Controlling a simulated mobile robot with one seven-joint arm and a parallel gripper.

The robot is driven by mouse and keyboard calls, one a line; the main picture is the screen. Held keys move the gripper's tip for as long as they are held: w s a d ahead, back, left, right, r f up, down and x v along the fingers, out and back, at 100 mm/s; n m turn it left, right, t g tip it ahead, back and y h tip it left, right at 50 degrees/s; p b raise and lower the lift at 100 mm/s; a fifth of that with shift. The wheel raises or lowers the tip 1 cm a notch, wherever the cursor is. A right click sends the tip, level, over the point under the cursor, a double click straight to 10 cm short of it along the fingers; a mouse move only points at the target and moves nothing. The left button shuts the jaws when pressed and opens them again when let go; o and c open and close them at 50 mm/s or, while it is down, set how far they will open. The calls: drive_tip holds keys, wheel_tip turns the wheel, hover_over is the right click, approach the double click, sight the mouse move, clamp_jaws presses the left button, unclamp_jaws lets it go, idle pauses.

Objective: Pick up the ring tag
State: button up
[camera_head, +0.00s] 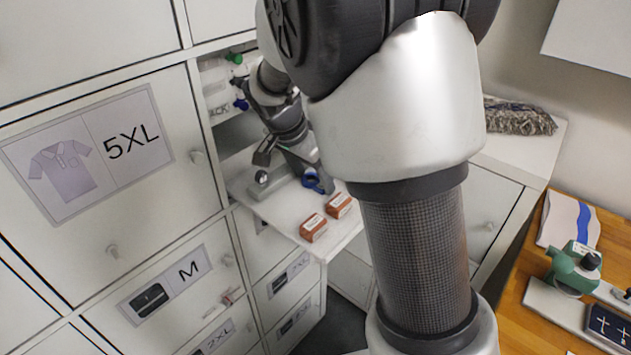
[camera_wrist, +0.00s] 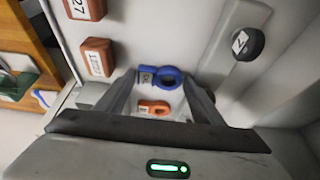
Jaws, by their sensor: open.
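In the wrist view a blue ring-shaped tag (camera_wrist: 167,84) with a small white label lies flat on the white shelf surface. A smaller orange tag (camera_wrist: 151,110) with a hole and a pale label shows nearer the palm. My gripper (camera_wrist: 160,83) is open and empty, with one finger on each side of the blue tag in the picture; I cannot tell the height gap. In the head view the blue tag (camera_head: 313,181) is partly hidden beside my gripper (camera_head: 294,170), and I cannot make out the orange tag there.
Two orange-brown labelled boxes (camera_head: 313,227) (camera_head: 339,205) stand near the shelf's front edge. A dark round knob (camera_wrist: 248,44) sits on a grey strip opposite them. Cabinet walls and doors (camera_head: 115,150) close in on the left. A wooden table (camera_head: 540,265) is at right.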

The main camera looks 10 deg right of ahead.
drive_tip(key=shift+c, duration=0.2)
drive_tip(key=c, duration=0.6)
drive_tip(key=shift+c, duration=0.2)
drive_tip(key=shift+r, duration=0.15)
